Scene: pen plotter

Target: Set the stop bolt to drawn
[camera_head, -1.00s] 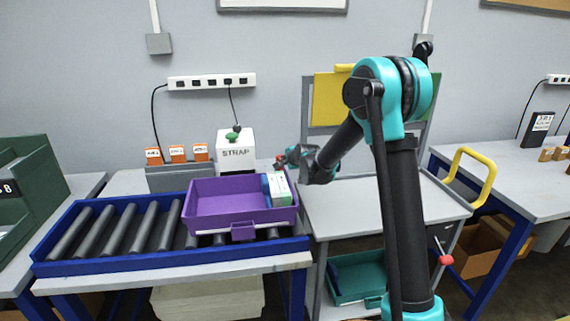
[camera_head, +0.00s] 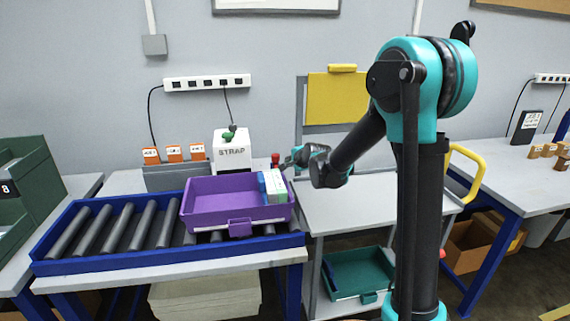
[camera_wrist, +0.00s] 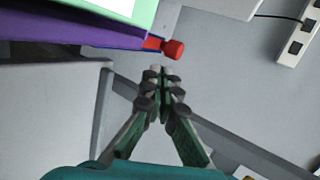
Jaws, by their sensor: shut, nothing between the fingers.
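The stop bolt appears to be the red knob (camera_head: 275,158) standing just behind the right end of the purple tote (camera_head: 215,210). In the wrist view the red knob (camera_wrist: 173,49) is close ahead of my fingertips, its rod running left to a red part beside the tote (camera_wrist: 60,38). My gripper (camera_head: 286,163) is near the tote's back right corner, slightly right of the knob. In the wrist view my gripper (camera_wrist: 160,72) is shut and empty, with a small gap to the knob. The bolt's seat is hidden.
The tote sits on a blue-framed roller conveyor (camera_head: 110,262) and holds several upright boxes (camera_head: 272,187). A white strapping machine (camera_head: 231,152) stands behind. A grey cart (camera_head: 350,205) is to the right, with a yellow panel (camera_head: 336,98). The cart top looks clear.

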